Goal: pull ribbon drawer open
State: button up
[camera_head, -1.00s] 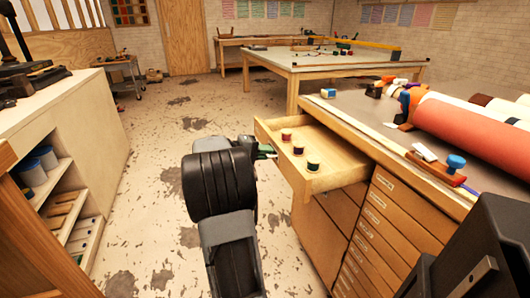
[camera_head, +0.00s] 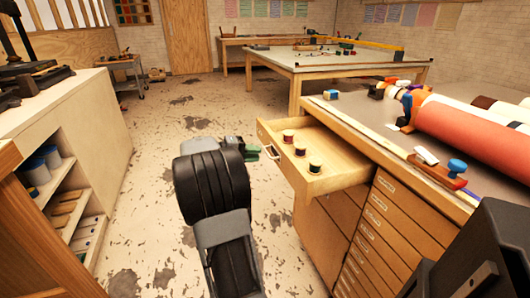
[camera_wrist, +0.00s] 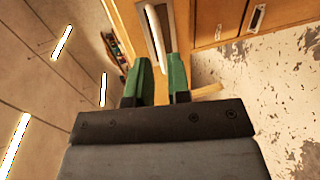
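The ribbon drawer (camera_head: 322,183) stands pulled out from the top of the wooden cabinet. Several small ribbon spools (camera_head: 300,149) sit inside it. Its metal handle (camera_head: 272,152) is on the drawer front, and it also shows in the wrist view (camera_wrist: 155,35). My gripper (camera_head: 256,152) is just left of the handle, with its green fingers pointing at the drawer front.
The cabinet top (camera_head: 380,125) carries an orange roll (camera_head: 470,135) and a blue-knobbed tool (camera_head: 456,168). Labelled closed drawers (camera_head: 370,230) are below. A pale shelf unit (camera_head: 75,130) stands at the left. Open floor (camera_head: 150,200) lies between, with a big table (camera_head: 340,65) behind.

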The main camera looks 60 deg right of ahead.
jog(key=p+v, duration=0.1)
jog(key=v, duration=0.8)
jog(key=shift+d, duration=0.1)
jog(key=s+a+r+n+t+y+p, duration=0.2)
jog(key=a+r+t+y+p, duration=0.2)
jog(key=a+p, duration=0.4)
jog(key=s+a+r+n+t+y+p, duration=0.2)
jog(key=a+p, duration=0.6)
jog(key=a, duration=0.6)
jog(key=s+a+r+n+t+y+p, duration=0.2)
jog(key=a+r+n+t+y+p, duration=0.2)
jog(key=a+r+p, duration=0.5)
jog(key=a+t+y, duration=0.2)
jog(key=t, duration=0.1)
jog(key=shift+a+r+t, duration=0.15)
jog(key=shift+a+t, duration=0.25)
